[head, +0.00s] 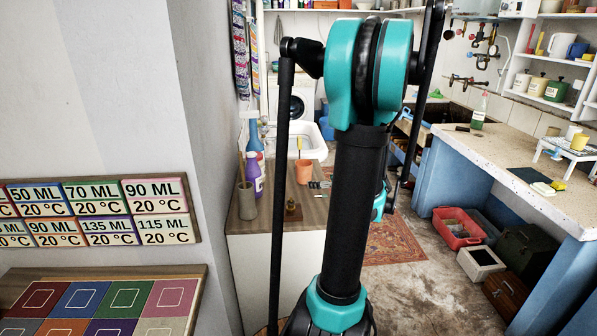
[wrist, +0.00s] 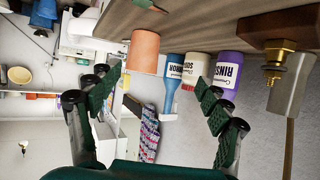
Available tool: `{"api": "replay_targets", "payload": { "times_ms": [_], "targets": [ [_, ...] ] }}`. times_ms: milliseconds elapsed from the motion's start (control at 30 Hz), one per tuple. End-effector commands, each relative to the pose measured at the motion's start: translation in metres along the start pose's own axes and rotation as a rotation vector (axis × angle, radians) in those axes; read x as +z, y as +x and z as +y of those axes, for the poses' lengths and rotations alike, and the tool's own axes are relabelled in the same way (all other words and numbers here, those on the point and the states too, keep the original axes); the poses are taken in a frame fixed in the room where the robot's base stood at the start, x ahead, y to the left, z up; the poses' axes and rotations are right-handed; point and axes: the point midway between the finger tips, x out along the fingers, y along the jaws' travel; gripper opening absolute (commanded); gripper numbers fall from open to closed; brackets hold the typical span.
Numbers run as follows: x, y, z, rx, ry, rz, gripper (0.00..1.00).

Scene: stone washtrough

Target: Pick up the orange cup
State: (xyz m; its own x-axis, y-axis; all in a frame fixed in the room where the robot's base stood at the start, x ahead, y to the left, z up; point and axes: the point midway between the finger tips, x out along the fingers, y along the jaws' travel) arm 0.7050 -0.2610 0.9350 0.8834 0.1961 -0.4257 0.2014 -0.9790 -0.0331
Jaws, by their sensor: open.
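The orange cup (head: 304,171) stands on the wooden counter at the left of my arm in the head view. In the wrist view, which is turned upside down, the orange cup (wrist: 145,50) shows at the top, left of centre. My gripper (wrist: 158,80) is open, with its dark green fingers spread wide to left and right and nothing held between them. The cup lies beyond the fingertips, nearer the left finger in the picture, and appears apart from both. In the head view my arm hides the gripper.
A purple bottle (head: 253,176), a blue bottle (head: 254,136), a grey cylinder (head: 246,200) and a small brass piece (head: 292,211) share the counter (head: 310,213). A white basin (head: 308,140) is behind. A stone-topped bench (head: 500,150) stands at the right.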

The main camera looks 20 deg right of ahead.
Motion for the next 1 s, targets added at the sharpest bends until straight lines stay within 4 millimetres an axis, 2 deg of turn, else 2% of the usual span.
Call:
{"api": "replay_targets", "payload": {
  "times_ms": [33,167,267,700,833,1000],
  "targets": [
    [-0.002,-0.003,0.012,0.015,-0.007,0.02,0.78],
    [-0.005,0.0,0.024,0.029,-0.022,0.047,0.78],
    [-0.006,0.014,0.024,0.027,-0.025,0.049,0.78],
    [-0.01,0.099,0.026,0.027,-0.025,0.048,0.78],
    [-0.011,0.113,0.026,0.028,-0.024,0.047,0.78],
    [-0.011,0.119,0.027,0.029,-0.024,0.047,0.78]
  ]
}}
